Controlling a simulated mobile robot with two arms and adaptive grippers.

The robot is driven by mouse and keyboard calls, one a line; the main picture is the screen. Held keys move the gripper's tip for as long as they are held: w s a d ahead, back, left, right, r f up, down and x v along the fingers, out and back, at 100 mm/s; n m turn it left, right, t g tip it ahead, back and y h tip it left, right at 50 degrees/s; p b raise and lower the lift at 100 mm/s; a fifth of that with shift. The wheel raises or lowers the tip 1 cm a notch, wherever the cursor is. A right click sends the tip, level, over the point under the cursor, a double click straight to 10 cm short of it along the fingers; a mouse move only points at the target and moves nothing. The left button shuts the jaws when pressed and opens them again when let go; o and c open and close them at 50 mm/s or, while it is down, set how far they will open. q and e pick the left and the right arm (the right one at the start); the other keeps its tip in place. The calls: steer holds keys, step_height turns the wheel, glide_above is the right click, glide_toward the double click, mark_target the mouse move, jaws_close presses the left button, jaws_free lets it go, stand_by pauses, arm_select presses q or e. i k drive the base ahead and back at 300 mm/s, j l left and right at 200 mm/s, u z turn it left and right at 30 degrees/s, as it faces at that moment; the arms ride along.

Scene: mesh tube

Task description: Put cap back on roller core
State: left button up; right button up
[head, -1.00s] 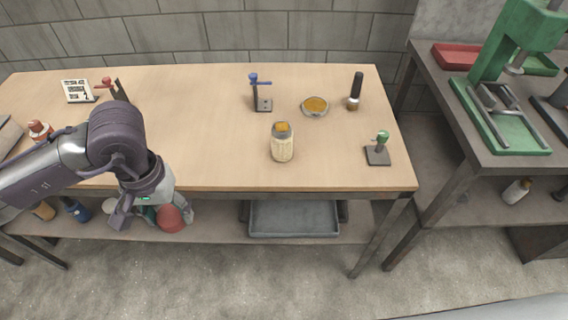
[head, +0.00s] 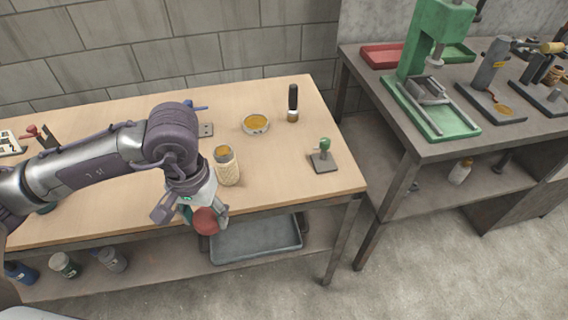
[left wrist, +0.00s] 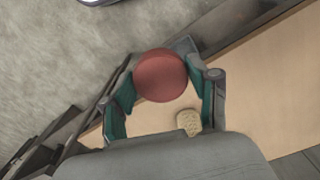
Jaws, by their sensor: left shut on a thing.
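My left gripper (head: 206,212) is shut on a red rounded cap (head: 205,221) in the head view, in front of the table's front edge. In the left wrist view the cap (left wrist: 161,75) sits between the teal finger pads of the gripper (left wrist: 165,82). The roller core (head: 228,172), a cream mesh-patterned tube with a grey rim and orange-brown top, stands upright on the table, just right of and behind the gripper. In the left wrist view its mesh side (left wrist: 188,123) shows below the cap, apart from it. My right gripper is not in view.
A round dish with amber contents (head: 256,124), a black-handled brush (head: 293,103) and a green-knobbed stand (head: 323,157) are on the table (head: 270,185). A grey tray (head: 258,240) lies on the shelf below. A green press (head: 430,95) stands on the right bench.

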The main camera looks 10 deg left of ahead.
mark_target(224, 157)
steer(key=z, duration=0.55)
steer(key=k+j, duration=0.1)
steer(key=j, duration=0.4)
steer(key=k+j, duration=0.1)
steer(key=j, duration=0.4)
steer(key=k+j, duration=0.15)
steer(key=j, duration=0.35)
steer(key=k+j, duration=0.1)
steer(key=j, duration=0.35)
